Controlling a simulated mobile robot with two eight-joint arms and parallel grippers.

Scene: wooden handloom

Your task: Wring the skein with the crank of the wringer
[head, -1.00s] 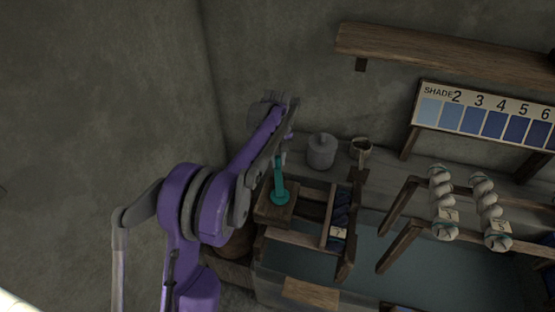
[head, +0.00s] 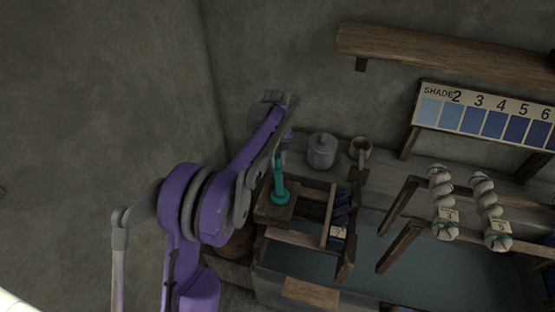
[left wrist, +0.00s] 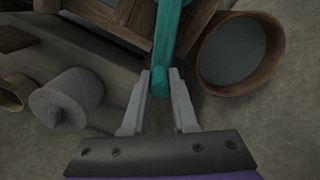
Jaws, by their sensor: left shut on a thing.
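The teal crank (head: 279,184) stands on a wooden block at the left end of the wringer (head: 276,211). My left gripper (head: 286,134) is at the crank's upper end. In the left wrist view the crank (left wrist: 168,50) runs down between the two fingers of the left gripper (left wrist: 160,88), which are shut on its rounded end. A dark blue skein (head: 340,212) with a pale tag lies in the wooden frame of the wringer, right of the crank. My right gripper is not in view.
A grey lidded jar (head: 322,151) and a small cup (head: 361,148) stand behind the wringer. A round wooden tub (left wrist: 240,53) is beside it. A wooden shelf (head: 440,53) is above.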

